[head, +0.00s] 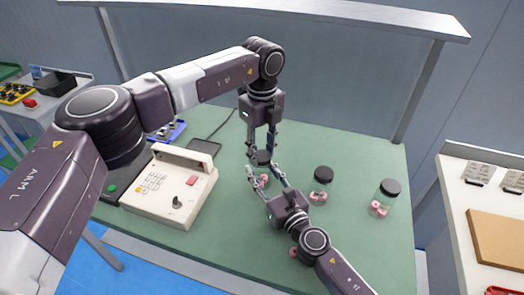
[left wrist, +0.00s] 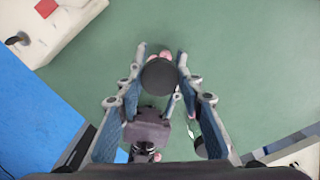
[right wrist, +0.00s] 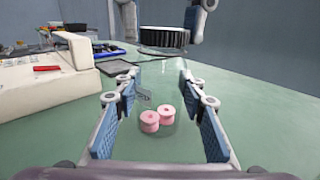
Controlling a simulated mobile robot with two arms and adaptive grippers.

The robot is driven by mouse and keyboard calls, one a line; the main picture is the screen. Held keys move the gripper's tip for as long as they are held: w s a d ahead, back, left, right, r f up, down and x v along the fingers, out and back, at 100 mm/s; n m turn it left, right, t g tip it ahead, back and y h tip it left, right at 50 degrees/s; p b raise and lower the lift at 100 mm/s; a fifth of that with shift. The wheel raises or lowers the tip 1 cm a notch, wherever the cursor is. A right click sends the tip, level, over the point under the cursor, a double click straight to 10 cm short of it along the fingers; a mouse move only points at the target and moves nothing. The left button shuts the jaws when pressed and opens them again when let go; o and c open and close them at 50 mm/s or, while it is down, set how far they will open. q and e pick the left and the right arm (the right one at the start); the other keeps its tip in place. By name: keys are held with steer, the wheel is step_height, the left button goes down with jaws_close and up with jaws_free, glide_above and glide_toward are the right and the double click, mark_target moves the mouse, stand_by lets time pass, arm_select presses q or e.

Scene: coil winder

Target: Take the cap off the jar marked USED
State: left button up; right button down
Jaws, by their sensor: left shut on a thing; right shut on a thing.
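A clear jar (right wrist: 163,92) with pink spools inside and a black cap (right wrist: 163,37) stands on the green table. My right gripper (head: 263,172) comes in low from the front and is shut around the jar body. My left gripper (head: 261,156) reaches down from above and is shut on the cap, which also shows between its fingers in the left wrist view (left wrist: 160,76).
Two more black-capped jars with pink spools stand to the right, a middle jar (head: 322,183) and a right jar (head: 386,196). A beige winder console (head: 170,190) is on the left. A white side table (head: 480,200) is at far right. The table's front right is clear.

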mark_target(262, 155)
arm_select(q)
steer(key=shift+r, duration=0.1)
stand_by(0.6)
steer(key=shift+r, duration=1.05)
steer(key=shift+r, duration=0.1)
steer(key=shift+r, duration=1.9)
arm_select(e)
steer(key=c, duration=1.2)
jaws_free()
steer(key=shift+o, duration=0.2)
